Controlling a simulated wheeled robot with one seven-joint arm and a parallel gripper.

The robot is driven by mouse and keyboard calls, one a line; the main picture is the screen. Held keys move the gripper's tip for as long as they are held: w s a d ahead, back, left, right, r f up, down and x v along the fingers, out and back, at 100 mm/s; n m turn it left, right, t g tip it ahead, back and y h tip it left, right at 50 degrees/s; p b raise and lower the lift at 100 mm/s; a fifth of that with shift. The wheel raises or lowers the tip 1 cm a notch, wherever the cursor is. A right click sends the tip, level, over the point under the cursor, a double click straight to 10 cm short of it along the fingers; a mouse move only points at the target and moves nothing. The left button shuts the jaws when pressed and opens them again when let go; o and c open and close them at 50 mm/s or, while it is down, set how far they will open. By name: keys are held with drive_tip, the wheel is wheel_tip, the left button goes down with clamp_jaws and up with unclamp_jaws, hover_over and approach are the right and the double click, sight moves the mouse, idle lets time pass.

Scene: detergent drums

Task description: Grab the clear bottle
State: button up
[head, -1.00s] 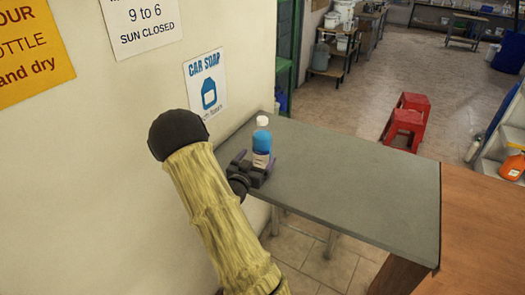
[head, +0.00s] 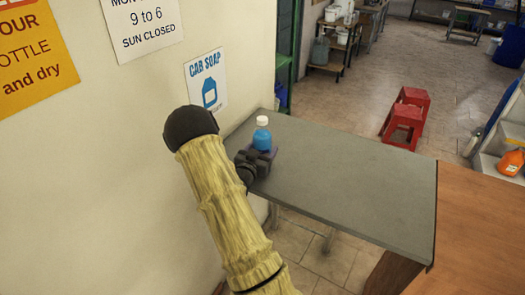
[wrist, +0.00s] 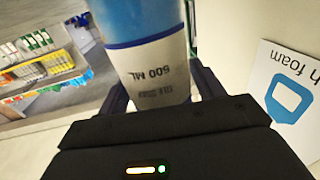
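The clear bottle (head: 262,139) holds blue liquid and has a white cap. It stands upright on the far left part of the grey table. In the wrist view the bottle (wrist: 155,60) fills the upper middle, with a pale label reading "600 ML". My gripper (head: 262,158) is low at the bottle and hides its lower part in the head view. In the wrist view its dark fingers (wrist: 158,88) stand apart, one on each side of the bottle. I see no clear grip on it; the finger contact is partly hidden.
The grey table (head: 350,185) is otherwise bare. The wall with a "CAR SOAP" sign (head: 207,82) is close on the left. A brown wooden counter (head: 480,230) adjoins at the right.

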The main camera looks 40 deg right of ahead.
sight(260, 127)
drive_tip(key=c, duration=1)
drive_tip(key=shift+o, duration=0.2)
drive_tip(key=shift+r, duration=0.2)
wheel_tip(260, 127, up, 10)
drive_tip(key=b, duration=0.3)
drive_tip(key=shift+f, duration=0.15)
